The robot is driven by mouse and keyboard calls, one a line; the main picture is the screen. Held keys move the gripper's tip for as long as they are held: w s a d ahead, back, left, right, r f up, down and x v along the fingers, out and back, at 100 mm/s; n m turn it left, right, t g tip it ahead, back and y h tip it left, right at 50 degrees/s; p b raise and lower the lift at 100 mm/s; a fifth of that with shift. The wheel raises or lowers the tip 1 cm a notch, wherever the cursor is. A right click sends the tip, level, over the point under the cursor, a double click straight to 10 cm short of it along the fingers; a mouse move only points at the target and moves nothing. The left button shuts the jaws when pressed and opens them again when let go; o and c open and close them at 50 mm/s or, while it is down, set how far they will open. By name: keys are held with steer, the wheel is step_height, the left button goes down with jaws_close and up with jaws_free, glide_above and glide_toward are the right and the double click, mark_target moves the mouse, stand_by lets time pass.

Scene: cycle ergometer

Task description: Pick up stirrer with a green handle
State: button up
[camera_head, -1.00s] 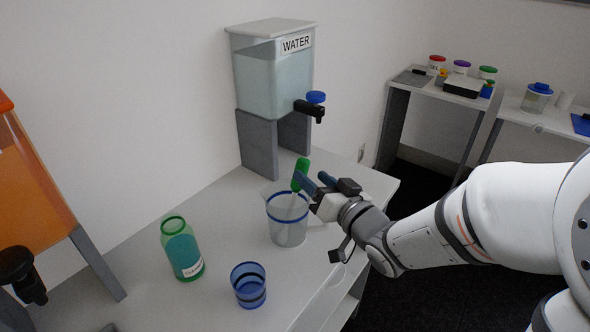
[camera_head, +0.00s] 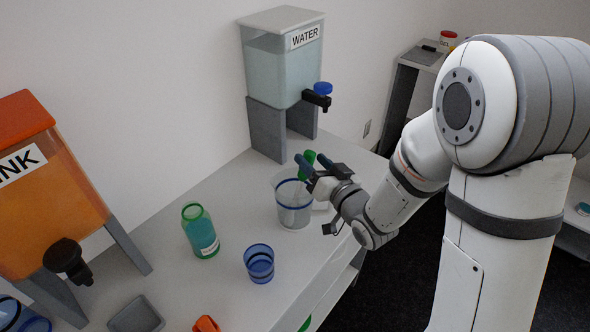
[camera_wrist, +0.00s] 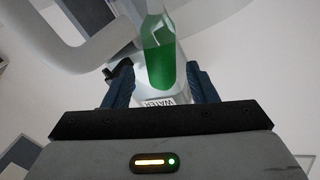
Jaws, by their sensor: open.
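The stirrer's green handle (camera_head: 308,157) sticks up from a clear cup with a blue band (camera_head: 292,208) on the table. In the head view, my gripper (camera_head: 313,163) is at the handle above the cup's rim, with dark blue fingers. In the wrist view, the green handle (camera_wrist: 160,66) lies between the two fingers of my gripper (camera_wrist: 157,72). The jaws are open, with a gap visible on the left of the handle. On the right the finger is close to it, and I cannot tell whether they touch.
The water dispenser (camera_head: 282,65) stands behind the cup. A green bottle (camera_head: 200,232) and a blue cup (camera_head: 259,263) stand in front on the left. An orange drink dispenser (camera_head: 50,200), a grey tray (camera_head: 136,316) and an orange item (camera_head: 206,324) are farther left. Clear table lies between them.

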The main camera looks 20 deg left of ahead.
steer(key=shift+x, duration=1.2)
steer(key=shift+c, duration=0.4)
jaws_close()
